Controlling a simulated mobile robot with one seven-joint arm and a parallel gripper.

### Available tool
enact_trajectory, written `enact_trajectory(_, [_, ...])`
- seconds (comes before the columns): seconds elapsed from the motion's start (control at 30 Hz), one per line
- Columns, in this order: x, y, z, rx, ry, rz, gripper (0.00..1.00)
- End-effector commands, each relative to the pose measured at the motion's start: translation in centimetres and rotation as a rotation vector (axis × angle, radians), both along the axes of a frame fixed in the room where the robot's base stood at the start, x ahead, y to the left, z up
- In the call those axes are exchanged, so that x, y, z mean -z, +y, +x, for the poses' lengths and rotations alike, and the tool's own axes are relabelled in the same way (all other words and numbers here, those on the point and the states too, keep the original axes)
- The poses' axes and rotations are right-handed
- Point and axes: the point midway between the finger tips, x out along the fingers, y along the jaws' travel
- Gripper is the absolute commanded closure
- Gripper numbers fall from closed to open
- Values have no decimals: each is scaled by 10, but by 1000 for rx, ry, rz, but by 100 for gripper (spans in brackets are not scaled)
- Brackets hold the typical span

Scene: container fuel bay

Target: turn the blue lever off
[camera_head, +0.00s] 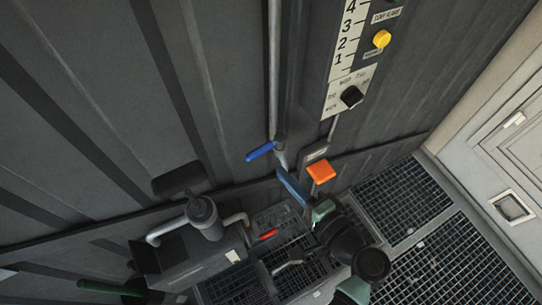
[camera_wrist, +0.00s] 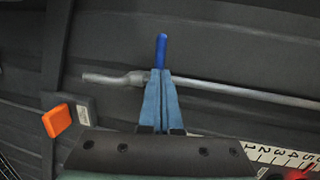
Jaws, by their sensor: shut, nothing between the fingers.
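The blue lever (camera_head: 260,151) sits on a grey pipe against the dark corrugated wall in the head view. It points to the left of the pipe, tilted slightly down. In the wrist view the blue lever (camera_wrist: 162,48) sticks up from the pipe, just beyond the fingertips. My gripper (camera_head: 281,173) has its blue fingers shut with nothing between them, below and slightly right of the lever. In the wrist view my gripper (camera_wrist: 161,72) covers the base of the lever and part of the pipe. I cannot tell whether the fingers touch the lever.
An orange block (camera_head: 321,171) is on the wall right of my gripper; it also shows in the wrist view (camera_wrist: 57,121). A panel (camera_head: 341,90) with numbers, a yellow button (camera_head: 381,39) and a black knob (camera_head: 351,96) is above. A grey machine (camera_head: 205,217) stands lower left. Grated flooring lies below.

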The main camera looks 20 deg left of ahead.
Motion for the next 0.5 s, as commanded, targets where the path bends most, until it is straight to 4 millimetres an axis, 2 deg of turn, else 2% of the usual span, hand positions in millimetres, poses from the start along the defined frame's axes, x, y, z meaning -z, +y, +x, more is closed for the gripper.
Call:
enact_trajectory(0.03, [0,10,6,-5,0,1,100])
enact_trajectory(0.2, [6,34,20,-3,0,-1,100])
enact_trajectory(0.5, [11,49,30,0,-1,-2,100])
